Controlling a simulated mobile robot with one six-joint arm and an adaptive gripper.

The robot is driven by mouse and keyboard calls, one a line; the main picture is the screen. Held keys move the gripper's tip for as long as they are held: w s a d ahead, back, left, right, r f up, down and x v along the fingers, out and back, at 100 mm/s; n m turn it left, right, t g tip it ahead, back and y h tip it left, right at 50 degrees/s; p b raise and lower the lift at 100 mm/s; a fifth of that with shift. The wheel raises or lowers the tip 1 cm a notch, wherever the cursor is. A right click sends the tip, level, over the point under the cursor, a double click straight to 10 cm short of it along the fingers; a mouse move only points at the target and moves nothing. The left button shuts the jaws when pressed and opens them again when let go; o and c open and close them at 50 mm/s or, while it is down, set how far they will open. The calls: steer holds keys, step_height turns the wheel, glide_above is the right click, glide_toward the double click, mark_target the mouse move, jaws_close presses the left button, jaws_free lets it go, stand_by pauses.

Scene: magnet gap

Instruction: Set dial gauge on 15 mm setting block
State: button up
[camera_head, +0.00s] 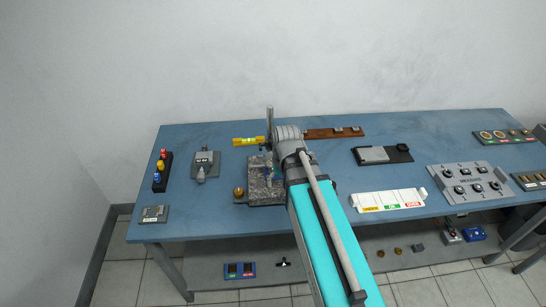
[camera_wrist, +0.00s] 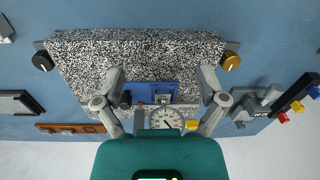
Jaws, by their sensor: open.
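A dial gauge (camera_wrist: 163,119) with a round white face shows between the fingers of my gripper (camera_wrist: 163,80) in the wrist view. My gripper is open, with a finger on each side and a gap to the dial. A blue piece (camera_wrist: 150,90) sits just beyond the dial over the speckled granite plate (camera_wrist: 130,55), with a small grey block-like part at its edge. I cannot tell whether this is the 15 mm setting block or whether the gauge touches it. In the head view, my arm hides most of the gauge beside the granite plate (camera_head: 262,188).
A black knob (camera_wrist: 43,61) and a brass knob (camera_wrist: 231,61) flank the plate. A grey fixture (camera_head: 204,160) and a rack of coloured pieces (camera_head: 161,172) stand at left. A wooden strip (camera_head: 335,132) lies behind, a white tray (camera_head: 388,200) at right.

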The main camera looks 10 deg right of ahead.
steer(key=w+d+r+m+y+p, duration=0.1)
steer(key=w+d+r+p, duration=0.1)
steer(key=w+r+p, duration=0.8)
steer(key=shift+w+d+r+y, duration=0.3)
steer(key=shift+r, duration=0.5)
steer(key=shift+f, duration=0.2)
steer(key=a+f+b, duration=0.1)
steer(key=f+b, duration=0.7)
steer(key=b, duration=0.1)
steer(key=a+f+b, duration=0.1)
steer(key=f+b, duration=0.3)
steer(key=f, duration=0.1)
steer(key=shift+w+a+f+b, duration=0.1)
steer(key=shift+w+a+b, duration=0.1)
steer(key=shift+a+b, duration=0.15)
steer(key=c, duration=0.9)
steer(key=shift+c, duration=0.2)
